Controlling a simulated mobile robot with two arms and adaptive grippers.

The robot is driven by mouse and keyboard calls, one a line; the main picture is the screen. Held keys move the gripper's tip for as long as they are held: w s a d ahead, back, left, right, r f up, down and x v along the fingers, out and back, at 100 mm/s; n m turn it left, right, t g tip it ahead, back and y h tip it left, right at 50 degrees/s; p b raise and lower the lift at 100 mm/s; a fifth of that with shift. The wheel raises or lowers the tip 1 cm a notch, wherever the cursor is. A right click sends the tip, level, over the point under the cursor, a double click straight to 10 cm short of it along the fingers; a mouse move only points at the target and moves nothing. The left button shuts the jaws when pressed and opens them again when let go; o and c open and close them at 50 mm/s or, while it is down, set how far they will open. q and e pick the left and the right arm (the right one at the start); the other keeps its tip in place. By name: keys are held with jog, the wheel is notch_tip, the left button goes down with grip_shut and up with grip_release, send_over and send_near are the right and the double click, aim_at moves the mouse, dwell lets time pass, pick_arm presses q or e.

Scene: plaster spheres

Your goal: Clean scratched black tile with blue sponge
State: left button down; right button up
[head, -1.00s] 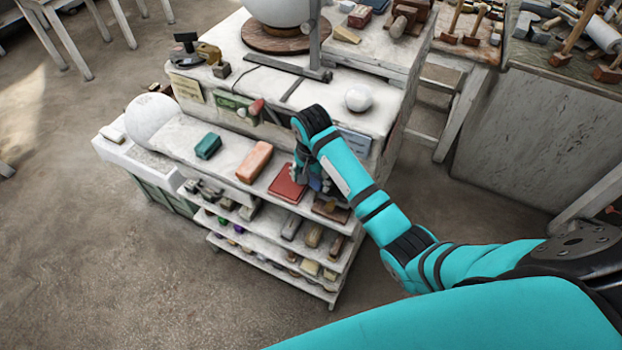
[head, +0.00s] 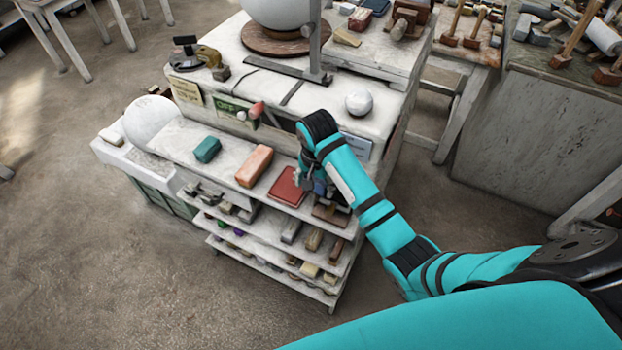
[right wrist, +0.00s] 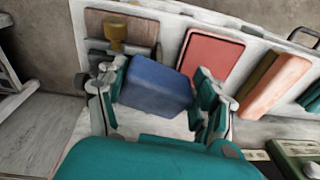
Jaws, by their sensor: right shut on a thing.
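The blue sponge (right wrist: 157,82) is a block between the two fingers of my right gripper (right wrist: 158,90), which is shut on it. In the head view the sponge (head: 319,188) is partly hidden by my right gripper (head: 313,187), just right of a red tile or tray (head: 285,187). The red piece also shows in the right wrist view (right wrist: 210,57), beyond the sponge. I cannot make out a scratched black tile for certain. My left gripper is not in view.
On the same shelf lie an orange block (head: 254,166), a teal block (head: 207,149) and a brown board (head: 331,214) with something on it. A white sphere (head: 359,102) rests on the higher top. Lower shelves hold several small blocks.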

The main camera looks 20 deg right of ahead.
jog(key=shift+s+d, duration=0.45)
jog(key=shift+s, duration=0.2)
jog(key=shift+w+a+r, duration=0.1)
jog(key=shift+w+a, duration=0.2)
jog(key=shift+w, duration=0.35)
jog(key=shift+w+a, duration=0.35)
jog(key=shift+w, duration=0.3)
jog(key=shift+w+a+r, duration=0.1)
jog(key=shift+w+a, duration=0.2)
jog(key=shift+w, duration=0.35)
jog(key=shift+s+d+r, duration=0.1)
jog(key=shift+s+d, duration=0.25)
jog(key=shift+s, duration=0.3)
jog(key=shift+s+d+r, duration=0.1)
jog(key=shift+s+d, duration=0.2)
jog(key=shift+s, duration=0.3)
jog(key=shift+s+d, duration=0.35)
jog(key=shift+s, duration=0.3)
jog(key=shift+w+a+r, duration=0.25)
jog(key=shift+w+r, duration=0.05)
jog(key=shift+w, duration=0.25)
jog(key=shift+w+a+r, duration=0.2)
jog(key=shift+w+r, duration=0.1)
jog(key=shift+w, duration=0.2)
